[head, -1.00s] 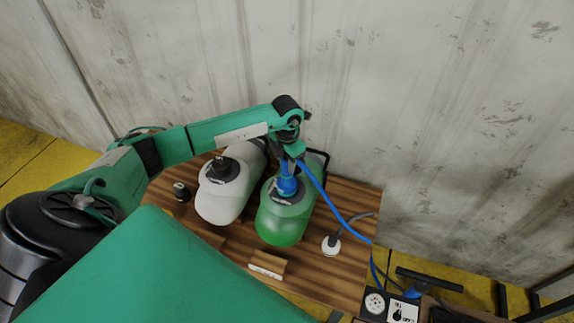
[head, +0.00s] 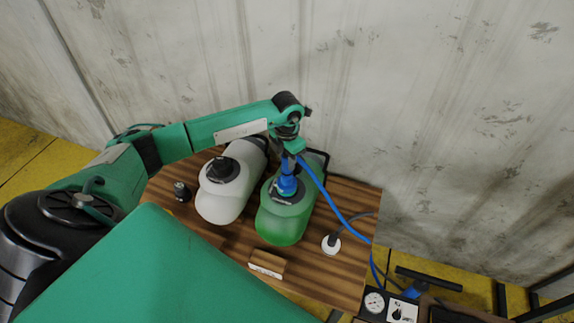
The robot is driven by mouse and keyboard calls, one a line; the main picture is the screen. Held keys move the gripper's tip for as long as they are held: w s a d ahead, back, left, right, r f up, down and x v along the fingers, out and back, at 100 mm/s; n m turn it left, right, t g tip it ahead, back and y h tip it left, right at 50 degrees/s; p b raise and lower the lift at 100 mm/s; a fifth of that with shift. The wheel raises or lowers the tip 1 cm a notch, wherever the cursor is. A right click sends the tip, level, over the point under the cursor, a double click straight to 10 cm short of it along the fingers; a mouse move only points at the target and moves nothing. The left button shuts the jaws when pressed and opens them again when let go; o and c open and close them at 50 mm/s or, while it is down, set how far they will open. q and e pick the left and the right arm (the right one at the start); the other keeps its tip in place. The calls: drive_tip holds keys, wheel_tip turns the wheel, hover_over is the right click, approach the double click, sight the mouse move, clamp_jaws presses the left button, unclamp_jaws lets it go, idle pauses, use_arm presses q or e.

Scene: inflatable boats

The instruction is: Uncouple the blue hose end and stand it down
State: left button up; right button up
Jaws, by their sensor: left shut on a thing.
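The blue hose end (head: 287,186) sits at the black valve on top of the green inflatable boat (head: 283,225). Whether it is still coupled or just clear of the valve I cannot tell. My left gripper (head: 287,168) comes down from above and is shut on the hose end; its fingers are partly hidden by the wrist. The blue hose (head: 328,190) runs from there to the right and down over the table edge. My right gripper is not in view.
A white inflatable boat (head: 218,206) with a black valve lies left of the green one on the wooden table (head: 335,275). A white round piece (head: 331,245) with a grey hose, a small dark cylinder (head: 181,191) and a labelled wooden block (head: 266,265) also stand there. A pump panel (head: 375,303) is at lower right.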

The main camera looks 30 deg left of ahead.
use_arm(q)
drive_tip(key=shift+r+p, duration=0.7)
drive_tip(key=shift+r, duration=0.7)
